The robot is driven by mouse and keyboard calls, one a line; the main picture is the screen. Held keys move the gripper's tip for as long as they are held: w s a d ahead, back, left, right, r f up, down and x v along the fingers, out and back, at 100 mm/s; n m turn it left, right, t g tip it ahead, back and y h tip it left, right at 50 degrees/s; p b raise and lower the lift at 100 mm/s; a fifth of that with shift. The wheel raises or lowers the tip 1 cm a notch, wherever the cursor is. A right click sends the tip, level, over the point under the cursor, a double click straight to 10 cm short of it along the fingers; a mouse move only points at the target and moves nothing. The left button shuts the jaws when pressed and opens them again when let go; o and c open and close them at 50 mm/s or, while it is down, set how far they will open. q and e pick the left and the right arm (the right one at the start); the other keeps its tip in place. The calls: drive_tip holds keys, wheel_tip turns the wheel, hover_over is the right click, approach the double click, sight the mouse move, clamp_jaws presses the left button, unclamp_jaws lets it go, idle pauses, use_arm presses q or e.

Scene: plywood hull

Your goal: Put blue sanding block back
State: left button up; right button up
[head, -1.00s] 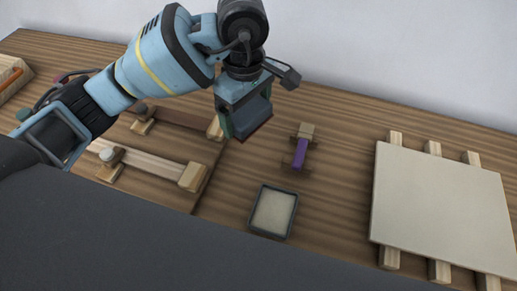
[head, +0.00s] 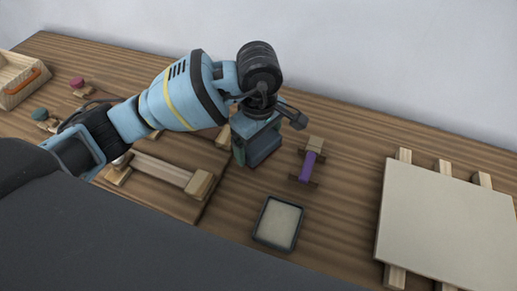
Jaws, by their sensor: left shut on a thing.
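My left gripper (head: 257,154) points down over the plywood bench and is shut on a dark slate-blue block (head: 265,147), which I take to be the blue sanding block. The fingers hide part of it. The block is just right of the wooden jig and left of the purple-handled piece; I cannot tell whether it touches the bench. A shallow dark-rimmed tray (head: 257,222) with a pale inside lies nearer to me, below and right of the gripper. My right gripper is out of view.
A purple-handled wooden piece (head: 308,166) stands close right of the gripper. A pale panel (head: 447,225) rests on wooden strips at the right. A wooden jig (head: 160,168) is at the left, partly under my arm. A wooden box (head: 17,80) stands far left. Bare bench surrounds the tray.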

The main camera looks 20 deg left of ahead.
sight(258, 151)
use_arm(q)
drive_tip(key=shift+f, duration=1.8)
drive_tip(key=shift+f, duration=0.15)
drive_tip(key=o, duration=0.6)
wheel_tip(258, 151, up, 12)
drive_tip(key=shift+r, duration=0.15)
